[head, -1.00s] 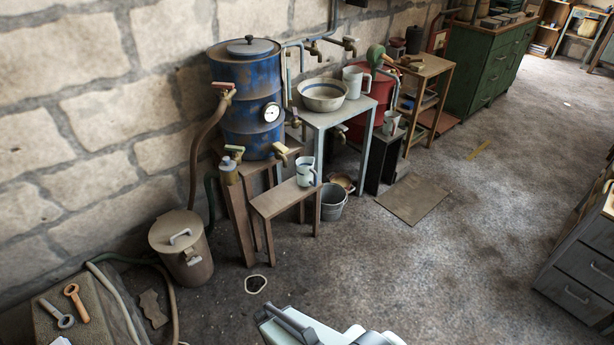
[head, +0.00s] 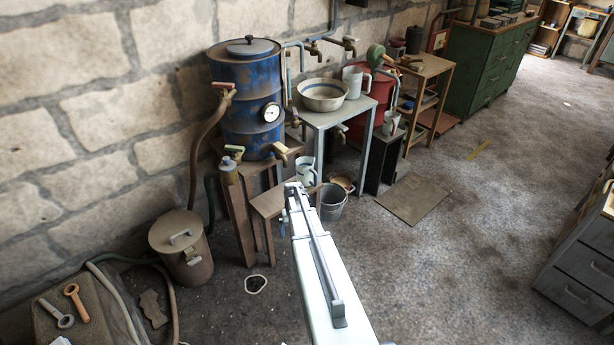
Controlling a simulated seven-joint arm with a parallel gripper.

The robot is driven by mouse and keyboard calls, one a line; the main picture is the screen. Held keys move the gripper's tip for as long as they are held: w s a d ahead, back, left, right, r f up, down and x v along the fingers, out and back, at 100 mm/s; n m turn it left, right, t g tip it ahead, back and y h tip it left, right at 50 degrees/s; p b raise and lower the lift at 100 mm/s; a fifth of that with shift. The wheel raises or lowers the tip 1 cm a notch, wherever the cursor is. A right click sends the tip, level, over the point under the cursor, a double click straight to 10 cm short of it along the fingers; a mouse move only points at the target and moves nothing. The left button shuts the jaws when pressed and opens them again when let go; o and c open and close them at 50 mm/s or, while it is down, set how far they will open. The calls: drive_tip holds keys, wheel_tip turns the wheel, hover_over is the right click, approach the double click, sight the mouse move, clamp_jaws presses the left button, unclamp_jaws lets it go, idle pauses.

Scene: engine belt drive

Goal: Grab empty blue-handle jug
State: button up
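A pale jug (head: 305,168) stands on the low wooden bench under the barrel taps. Its handle colour and its inside are too small to make out. A second pale jug (head: 354,82) stands on the grey table beside the basin, and a third jug (head: 391,121) stands on a dark stand to the right. Their handles look reddish. My arm reaches up from the bottom of the picture, and its far end, with my gripper (head: 292,197), lies over the low bench, just below the first jug in the picture. I cannot make out the fingers or any contact.
A blue barrel (head: 247,100) with taps stands behind the low bench (head: 268,205). A basin (head: 322,95) sits on the grey table. A metal bucket (head: 332,203) stands on the floor to the right of my arm. Open floor (head: 450,260) lies to the right.

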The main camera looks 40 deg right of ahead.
drive_tip(key=w+d+r+t, duration=0.1)
drive_tip(key=w+d+r, duration=0.3)
drive_tip(key=w+d, duration=0.25)
drive_tip(key=w+d+r+h, duration=0.1)
drive_tip(key=w+d+r, duration=0.35)
drive_tip(key=d, duration=0.35)
drive_tip(key=w+d+r+t, duration=0.1)
drive_tip(key=w+d+r, duration=0.3)
drive_tip(key=w+d, duration=0.3)
wheel_tip(320, 180, up, 3)
drive_tip(key=n, duration=0.1)
hover_over(308, 168)
drive_tip(key=f+n, duration=0.1)
drive_tip(key=f, duration=0.4)
drive_tip(key=w+d+f+n+g, duration=0.1)
drive_tip(key=f+n, duration=0.1)
drive_tip(key=f, duration=0.3)
drive_tip(key=f+n, duration=0.2)
drive_tip(key=f, duration=0.2)
drive_tip(key=shift+w+d+f+y, duration=0.15)
drive_tip(key=shift+w+f+y, duration=0.15)
drive_tip(key=shift+w+f, duration=0.1)
drive_tip(key=c, duration=0.8)
